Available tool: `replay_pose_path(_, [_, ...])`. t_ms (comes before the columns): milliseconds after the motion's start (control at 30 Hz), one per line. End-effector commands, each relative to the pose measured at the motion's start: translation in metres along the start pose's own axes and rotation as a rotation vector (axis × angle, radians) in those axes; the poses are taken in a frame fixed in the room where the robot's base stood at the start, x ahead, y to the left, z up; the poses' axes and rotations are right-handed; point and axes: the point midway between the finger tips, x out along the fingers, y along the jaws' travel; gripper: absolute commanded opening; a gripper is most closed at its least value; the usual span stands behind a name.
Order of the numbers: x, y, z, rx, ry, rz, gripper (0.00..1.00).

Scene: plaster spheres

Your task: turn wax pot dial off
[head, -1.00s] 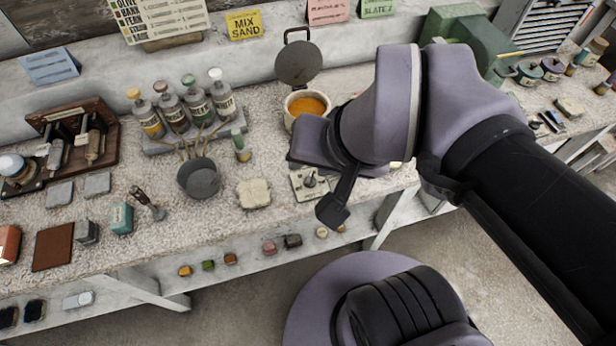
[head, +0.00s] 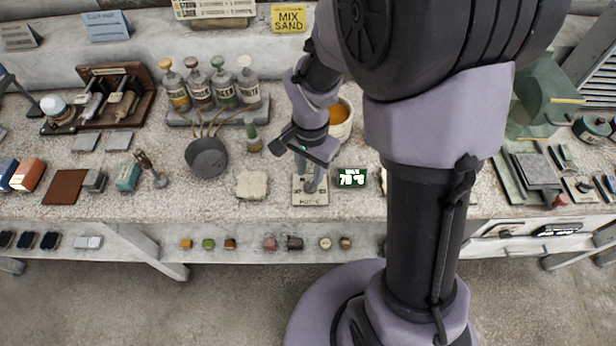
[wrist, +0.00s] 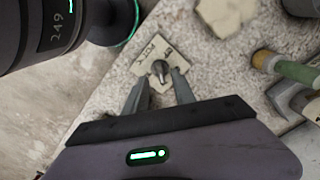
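The wax pot (head: 341,124), a pale pot with orange wax inside, stands on the bench, partly hidden behind my arm. In front of it lies a pale dial plate (head: 310,199); it also shows in the wrist view (wrist: 147,50). The small grey metal dial (wrist: 160,68) stands on this plate, hidden by my gripper in the head view. My gripper (wrist: 162,77) points down over the plate with its fingers apart, one tip on each side of the dial. I cannot tell whether the fingers touch it.
A green-tipped tube (head: 253,137) stands near my gripper. The bench's front edge is close to the plate.

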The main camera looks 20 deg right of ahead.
Motion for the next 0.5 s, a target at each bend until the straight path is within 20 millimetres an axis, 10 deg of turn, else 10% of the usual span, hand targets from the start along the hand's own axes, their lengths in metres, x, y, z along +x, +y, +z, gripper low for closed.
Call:
replay_pose_path(200, [0.035,0.0,0.0,-0.001,0.0,-0.001,0.32])
replay_pose_path(500, [0.037,0.0,0.0,-0.001,0.0,-0.001,0.32])
